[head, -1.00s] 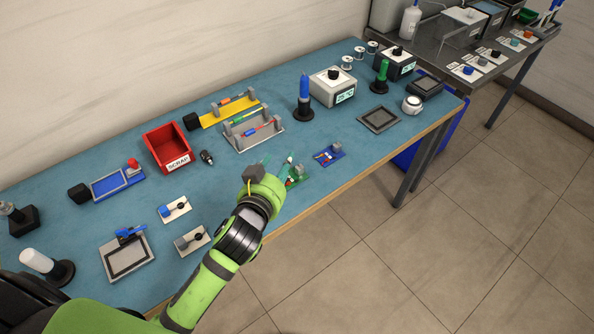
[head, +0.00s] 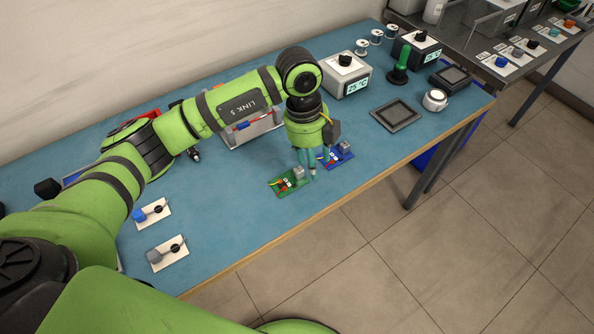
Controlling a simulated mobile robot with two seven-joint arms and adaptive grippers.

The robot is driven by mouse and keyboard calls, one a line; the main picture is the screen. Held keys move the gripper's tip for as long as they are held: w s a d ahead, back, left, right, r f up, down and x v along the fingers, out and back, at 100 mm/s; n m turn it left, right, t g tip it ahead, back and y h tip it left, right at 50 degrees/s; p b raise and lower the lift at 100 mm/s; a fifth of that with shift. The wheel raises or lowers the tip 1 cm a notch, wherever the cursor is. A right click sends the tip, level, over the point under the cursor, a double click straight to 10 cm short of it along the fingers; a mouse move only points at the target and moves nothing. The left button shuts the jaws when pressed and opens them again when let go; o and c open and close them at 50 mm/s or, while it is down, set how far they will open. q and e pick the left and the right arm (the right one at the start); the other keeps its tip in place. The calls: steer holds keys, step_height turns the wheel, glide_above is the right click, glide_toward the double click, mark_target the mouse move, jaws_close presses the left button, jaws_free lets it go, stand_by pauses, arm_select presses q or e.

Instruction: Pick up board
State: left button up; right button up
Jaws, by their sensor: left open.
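A green board (head: 282,184) with small coloured parts and a grey block lies on the blue bench top near its front edge. A blue board (head: 331,163) with similar parts lies just right of it. My left gripper (head: 311,165) points down at the boards, open, with its fingers over the gap between them and the right end of the green board. They hide a little of both boards. I cannot tell whether the fingertips touch anything. Nothing shows held. My right gripper is not in view.
My left arm crosses the bench and hides much of its left and back. Two white switch plates (head: 168,253) lie at the front left. A dark square frame (head: 396,115), a white round device (head: 434,100) and a temperature station (head: 346,76) stand to the right.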

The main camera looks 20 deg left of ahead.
mark_target(298, 169)
arm_select(q)
steer(key=a+y, duration=0.1)
steer(key=a, duration=0.1)
steer(key=w+a+n, duration=0.1)
steer(key=shift+w+a+r+y, duration=0.1)
steer(key=shift+a+y, duration=0.25)
steer(key=shift+y, duration=0.05)
steer(key=f+p, duration=0.1)
steer(key=f, duration=0.5)
steer(key=shift+s+d+f+p, duration=0.1)
steer(key=shift+s+f+p, duration=0.1)
steer(key=shift+f+p, duration=0.2)
steer(key=shift+r, duration=0.1)
jaws_close()
jaws_free()
